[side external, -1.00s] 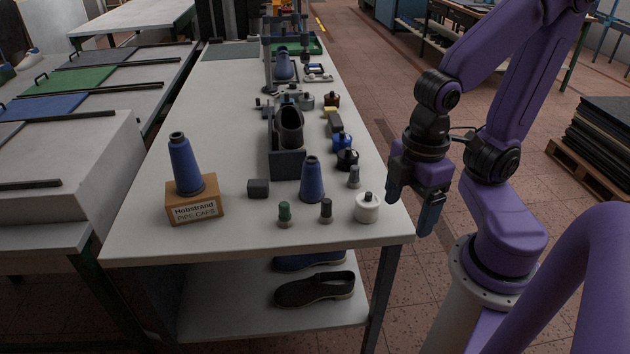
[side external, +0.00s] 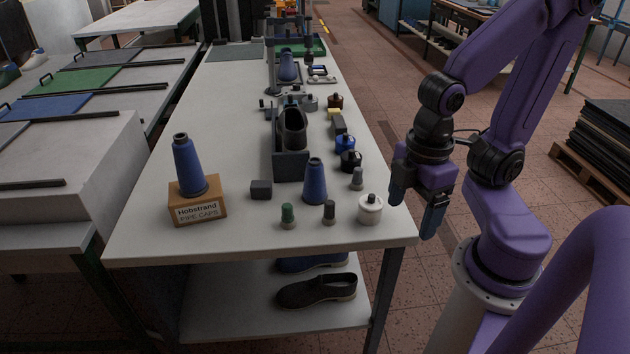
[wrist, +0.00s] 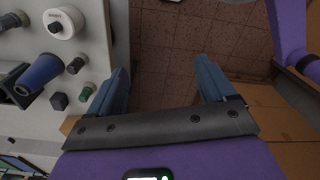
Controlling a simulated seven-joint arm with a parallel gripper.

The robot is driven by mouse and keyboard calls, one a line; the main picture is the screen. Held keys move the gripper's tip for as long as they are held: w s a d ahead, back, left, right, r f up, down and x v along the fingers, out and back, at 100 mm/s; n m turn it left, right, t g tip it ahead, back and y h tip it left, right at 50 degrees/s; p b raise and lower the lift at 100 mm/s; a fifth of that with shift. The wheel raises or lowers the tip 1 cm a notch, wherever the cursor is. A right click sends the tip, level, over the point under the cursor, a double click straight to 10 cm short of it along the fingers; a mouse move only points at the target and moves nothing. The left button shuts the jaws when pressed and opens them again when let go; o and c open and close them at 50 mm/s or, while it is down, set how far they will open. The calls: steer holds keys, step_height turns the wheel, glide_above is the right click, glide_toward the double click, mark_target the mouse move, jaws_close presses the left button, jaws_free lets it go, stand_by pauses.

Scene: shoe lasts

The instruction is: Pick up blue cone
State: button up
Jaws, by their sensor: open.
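Three blue cones show in the side external view. One blue cone (side external: 315,183) stands upright on the near part of the white table, right of the middle. A second blue cone (side external: 187,166) stands on a cardboard box (side external: 198,203) at the near left. A third blue cone (side external: 287,67) stands toward the far end. My gripper (side external: 414,215) is open and empty, pointing down just off the table's right edge, apart from every cone. In the wrist view my gripper (wrist: 160,72) has nothing between its fingers, and one blue cone (wrist: 38,75) shows at the left.
A white round jar (side external: 370,209), a dark grey-topped bottle (side external: 329,212), a green-topped bottle (side external: 288,215) and a dark block (side external: 261,190) surround the nearer cone. A dark stand holding a shoe last (side external: 293,130) is behind it.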

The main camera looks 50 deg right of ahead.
steer(key=n+t+h, duration=0.2)
steer(key=n+h, duration=0.5)
steer(key=h, duration=0.7)
glide_toward(310, 177)
steer(key=x, duration=0.5)
steer(key=shift+d+r, duration=0.1)
steer(key=shift+f+x, duration=0.1)
steer(key=shift+x, duration=1.35)
steer(key=shift+f+x, duration=0.15)
steer(key=shift+x, duration=1.35)
steer(key=c, duration=1.3)
steer(key=shift+r, duration=0.1)
